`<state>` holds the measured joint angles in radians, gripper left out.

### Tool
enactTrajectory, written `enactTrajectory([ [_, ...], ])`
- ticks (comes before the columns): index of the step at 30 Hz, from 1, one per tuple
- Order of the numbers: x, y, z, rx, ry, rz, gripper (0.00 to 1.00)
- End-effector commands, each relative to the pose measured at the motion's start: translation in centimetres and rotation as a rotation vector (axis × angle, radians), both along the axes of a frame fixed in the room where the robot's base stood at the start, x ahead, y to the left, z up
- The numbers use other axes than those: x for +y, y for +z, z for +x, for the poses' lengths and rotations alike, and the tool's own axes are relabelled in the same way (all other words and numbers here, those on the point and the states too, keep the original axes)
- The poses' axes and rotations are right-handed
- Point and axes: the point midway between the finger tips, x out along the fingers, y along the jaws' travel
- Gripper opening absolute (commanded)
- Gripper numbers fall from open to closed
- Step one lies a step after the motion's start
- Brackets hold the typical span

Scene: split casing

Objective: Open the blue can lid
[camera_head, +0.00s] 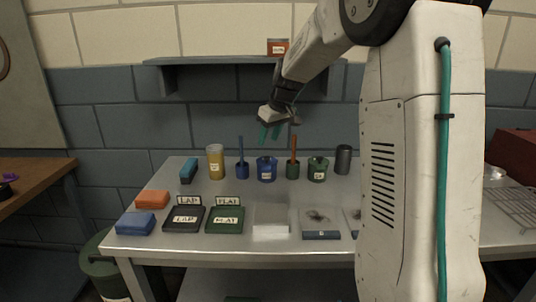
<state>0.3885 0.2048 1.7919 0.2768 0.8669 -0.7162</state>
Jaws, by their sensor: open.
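The blue can (267,170) stands upright near the back middle of the metal table, with a pale label on its front. Its top is too small in the picture to tell how the lid sits. My gripper (270,132) hangs in the air above the blue can, with its teal fingers pointing down. The fingers are apart, with nothing visible between them. A gap shows between the fingertips and the can's top.
A blue holder (242,170) with an upright stick stands left of the can. A dark green holder (293,170) with an orange-brown stick and a green can (317,170) stand right. A yellow jar (215,163) is further left. A shelf (215,60) hangs behind.

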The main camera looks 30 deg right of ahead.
Motion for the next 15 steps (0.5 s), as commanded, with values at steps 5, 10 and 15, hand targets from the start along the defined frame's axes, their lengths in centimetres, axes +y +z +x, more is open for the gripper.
enactTrajectory([
  [5,-3.9,-2.3,3.2,-0.027,0.006,-0.012,0.43],
  [10,-4.7,-3.6,4.2,-0.035,0.009,-0.016,0.43],
  [15,-4.4,-6.0,5.2,-0.032,0.011,-0.015,0.43],
])
